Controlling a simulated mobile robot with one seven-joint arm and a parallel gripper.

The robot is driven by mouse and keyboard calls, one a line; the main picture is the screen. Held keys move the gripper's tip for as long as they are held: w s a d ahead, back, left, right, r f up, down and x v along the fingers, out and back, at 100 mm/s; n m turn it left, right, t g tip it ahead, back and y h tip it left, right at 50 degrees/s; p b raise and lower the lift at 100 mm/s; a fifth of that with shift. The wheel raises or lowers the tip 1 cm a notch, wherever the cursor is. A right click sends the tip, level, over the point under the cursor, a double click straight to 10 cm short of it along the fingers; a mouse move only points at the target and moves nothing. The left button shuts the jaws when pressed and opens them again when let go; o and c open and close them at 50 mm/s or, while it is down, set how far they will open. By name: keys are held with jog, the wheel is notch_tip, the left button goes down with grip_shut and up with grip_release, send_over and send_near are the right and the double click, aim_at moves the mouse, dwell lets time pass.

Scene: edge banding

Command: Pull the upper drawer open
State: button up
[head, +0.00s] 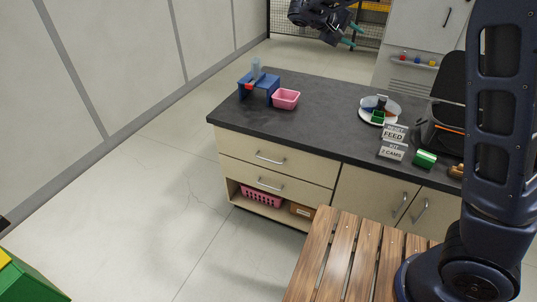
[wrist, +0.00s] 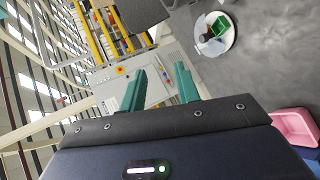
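The upper drawer (head: 280,158) is the top one of two cream drawer fronts at the left end of the counter. It looks closed, flush with the cabinet, and has a silver bar handle (head: 270,159). The lower drawer (head: 262,184) under it also looks closed. My gripper (head: 350,34) is high above the far side of the counter, well away from the handle. Its two green fingers are spread apart with nothing between them, as the wrist view (wrist: 160,82) shows. The drawers do not show in the wrist view.
On the dark counter (head: 320,125) stand a blue stand (head: 259,86), a pink bin (head: 286,99), a round plate (head: 380,109) and signs (head: 393,142). A slatted wooden surface (head: 340,262) is in front at the right. The floor (head: 170,200) left of the drawers is clear.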

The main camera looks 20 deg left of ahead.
jog(key=s+a+n+t+y, duration=0.1)
jog(key=s+a+t, duration=0.2)
jog(key=s+a, duration=0.5)
jog(key=s+a+n+t, duration=0.2)
jog(key=s+a+t, duration=0.2)
jog(key=a, duration=0.8)
jog(key=s+a+n+t+y, duration=0.1)
jog(key=s+a+t, duration=0.2)
jog(key=s+a, duration=0.55)
notch_tip(320, 180, down, 61)
jog(key=w+a, duration=0.2)
jog(key=w, duration=0.1)
jog(key=x, duration=1)
jog(key=shift+w+d+f, duration=0.15)
jog(key=shift+d+f, duration=0.05)
jog(key=shift+c, duration=0.4)
grip_shut()
